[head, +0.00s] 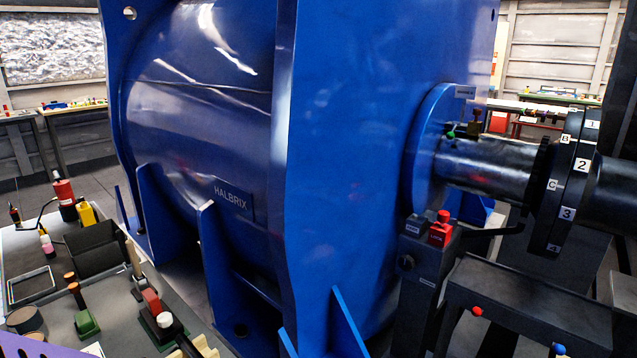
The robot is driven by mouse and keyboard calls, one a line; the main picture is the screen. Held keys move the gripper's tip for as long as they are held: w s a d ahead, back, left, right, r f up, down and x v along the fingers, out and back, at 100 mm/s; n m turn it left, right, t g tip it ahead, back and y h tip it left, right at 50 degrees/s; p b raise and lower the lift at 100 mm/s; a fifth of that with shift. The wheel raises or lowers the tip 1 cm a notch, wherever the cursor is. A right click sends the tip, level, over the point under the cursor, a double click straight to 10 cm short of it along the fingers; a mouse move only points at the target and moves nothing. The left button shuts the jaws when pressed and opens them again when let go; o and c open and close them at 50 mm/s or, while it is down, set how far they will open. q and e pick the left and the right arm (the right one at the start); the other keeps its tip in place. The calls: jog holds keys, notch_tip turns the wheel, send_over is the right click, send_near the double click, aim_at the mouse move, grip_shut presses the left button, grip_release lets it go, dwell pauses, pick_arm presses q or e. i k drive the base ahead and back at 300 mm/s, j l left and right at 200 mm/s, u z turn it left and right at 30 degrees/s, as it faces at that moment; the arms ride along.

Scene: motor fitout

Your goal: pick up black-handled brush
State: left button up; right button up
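I cannot make out the black-handled brush for certain. On the grey bench (115,318) at the lower left stand several small tools, among them upright brown-tipped ones (74,290) and a dark, slim upright item (15,214) at the far left. A pale yellowish item (203,345) is cut off by the bottom edge, and I cannot tell what it is. Neither of my grippers is in view.
A large blue motor (350,150) fills the middle, with its shaft (485,165) and numbered coupling disc (565,185) at the right. A black bin (95,250), red bottle (64,192) and green-based block (86,322) crowd the bench. A purple piece (35,347) shows bottom left.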

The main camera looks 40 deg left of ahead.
aim_at(119, 234)
jog(key=u, duration=2.4)
